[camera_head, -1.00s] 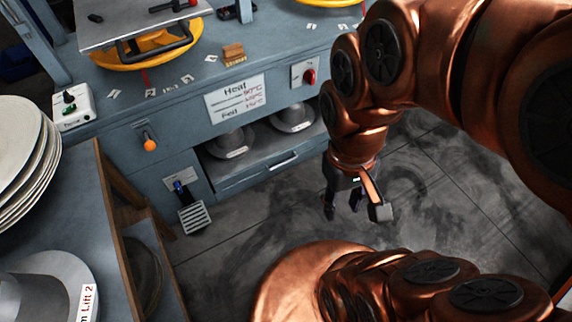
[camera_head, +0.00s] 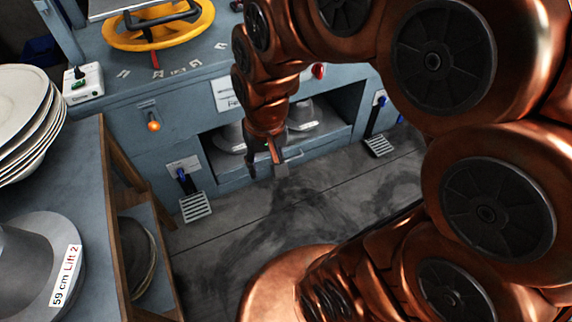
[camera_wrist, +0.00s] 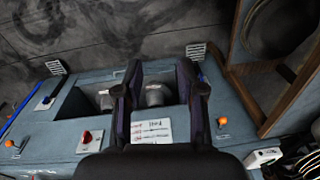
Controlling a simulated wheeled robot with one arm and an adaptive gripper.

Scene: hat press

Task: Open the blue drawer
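The blue drawer (camera_head: 322,146) is the low blue-grey front under the open niche of the press cabinet; it appears shut. In the wrist view its front (camera_wrist: 158,72) shows as a strip between my fingers.
Grey hat forms (camera_head: 302,115) stand in the niche above the drawer. Pedals (camera_head: 196,206) stick out low on the cabinet, left and right of it. A side table (camera_head: 98,205) with a hat form and stacked plates is at the left. The floor before the drawer is clear.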

